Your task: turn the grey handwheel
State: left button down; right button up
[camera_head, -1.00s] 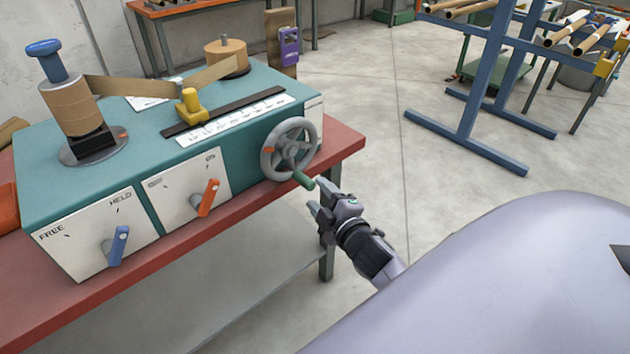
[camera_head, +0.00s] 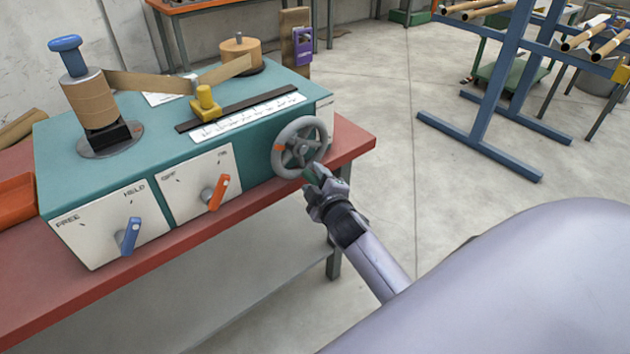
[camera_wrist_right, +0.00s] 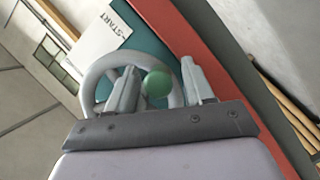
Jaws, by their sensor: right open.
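The grey handwheel (camera_head: 300,147) is on the front right of the teal winder (camera_head: 180,170). It also shows in the right wrist view (camera_wrist_right: 97,72). Its green crank handle (camera_wrist_right: 157,84) points toward the wrist camera and lies between the two fingers of my right gripper (camera_wrist_right: 158,86). In the head view my right gripper (camera_head: 318,180) is at the lower right of the wheel and mostly covers the handle. The fingers are open, one on each side of the handle; whether either touches it I cannot tell. My left gripper is not in view.
The winder stands on a red bench (camera_head: 355,140). Its front has a blue lever (camera_head: 130,237) and an orange lever (camera_head: 218,192). A brown strip runs from the cardboard tube (camera_head: 92,102) past a yellow guide (camera_head: 205,103). A blue rack (camera_head: 490,110) stands at right; the floor between is clear.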

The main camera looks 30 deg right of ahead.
jog(key=shift+w, duration=0.1)
grip_shut()
